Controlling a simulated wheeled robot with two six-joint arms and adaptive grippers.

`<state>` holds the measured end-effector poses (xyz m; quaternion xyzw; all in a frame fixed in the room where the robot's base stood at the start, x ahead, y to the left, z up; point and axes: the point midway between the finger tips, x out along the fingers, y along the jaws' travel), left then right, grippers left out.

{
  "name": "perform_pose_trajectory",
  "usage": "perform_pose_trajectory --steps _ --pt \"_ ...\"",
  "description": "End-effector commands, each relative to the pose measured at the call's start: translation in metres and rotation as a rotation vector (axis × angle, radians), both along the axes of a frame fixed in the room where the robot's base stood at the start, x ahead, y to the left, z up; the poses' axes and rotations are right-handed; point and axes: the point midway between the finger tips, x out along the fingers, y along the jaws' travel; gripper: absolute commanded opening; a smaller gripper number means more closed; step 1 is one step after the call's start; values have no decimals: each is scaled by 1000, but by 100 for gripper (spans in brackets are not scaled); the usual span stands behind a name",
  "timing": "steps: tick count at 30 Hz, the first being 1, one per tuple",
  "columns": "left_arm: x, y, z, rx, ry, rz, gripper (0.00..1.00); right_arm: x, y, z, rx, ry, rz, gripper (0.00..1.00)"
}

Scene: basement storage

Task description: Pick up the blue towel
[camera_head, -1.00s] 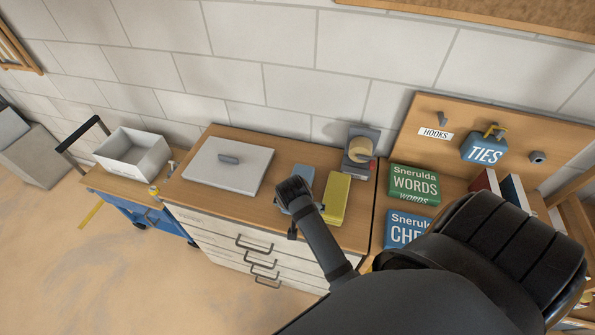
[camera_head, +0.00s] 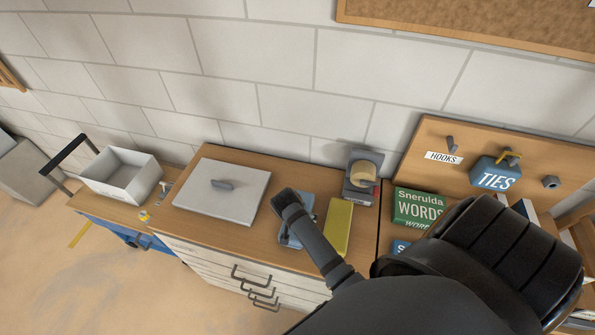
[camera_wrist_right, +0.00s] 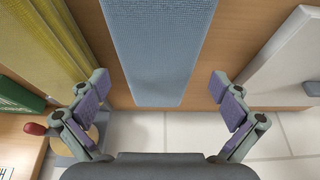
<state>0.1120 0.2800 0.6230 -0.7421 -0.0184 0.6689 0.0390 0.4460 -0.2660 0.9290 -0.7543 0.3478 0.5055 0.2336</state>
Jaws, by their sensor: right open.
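The blue towel (camera_head: 307,201) lies flat on the wooden top of the drawer cabinet, partly hidden by my right arm in the head view. It also shows in the right wrist view as a long light-blue strip (camera_wrist_right: 157,45). My right gripper (camera_wrist_right: 160,86) is open, with its fingers on either side of the towel's near end and clear gaps to both edges. It appears above the towel, not gripping it. In the head view the fingers are mostly hidden by the arm. My left gripper is not in view.
A yellow towel (camera_head: 338,225) lies close beside the blue one. A grey-white lid (camera_head: 221,193) lies on the other side. A tape dispenser (camera_head: 361,180) stands behind near the wall. A green box (camera_head: 415,205) and a pegboard (camera_head: 420,150) are to the right.

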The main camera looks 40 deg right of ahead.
Motion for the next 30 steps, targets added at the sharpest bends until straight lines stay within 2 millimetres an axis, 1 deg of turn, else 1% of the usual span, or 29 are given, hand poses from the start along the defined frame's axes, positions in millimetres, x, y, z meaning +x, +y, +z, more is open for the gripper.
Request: perform_pose_trajectory --steps 1,4,6,9,13,17,20,30 --pt "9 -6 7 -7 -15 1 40 0 -2 -3 -1 5 0 100" --pt "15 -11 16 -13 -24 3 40 3 -8 -17 -3 6 0 100" --pt "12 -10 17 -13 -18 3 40 6 -10 -29 -2 5 1 100" --pt "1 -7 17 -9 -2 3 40 9 -13 -40 -1 4 0 100" --pt "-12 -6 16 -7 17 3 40 10 -15 -45 0 2 1 100" --pt "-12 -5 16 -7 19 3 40 10 -14 -45 0 2 1 100" --pt "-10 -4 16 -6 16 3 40 9 -14 -45 0 2 1 89" --pt "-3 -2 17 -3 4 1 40 9 -14 -45 0 2 1 43"
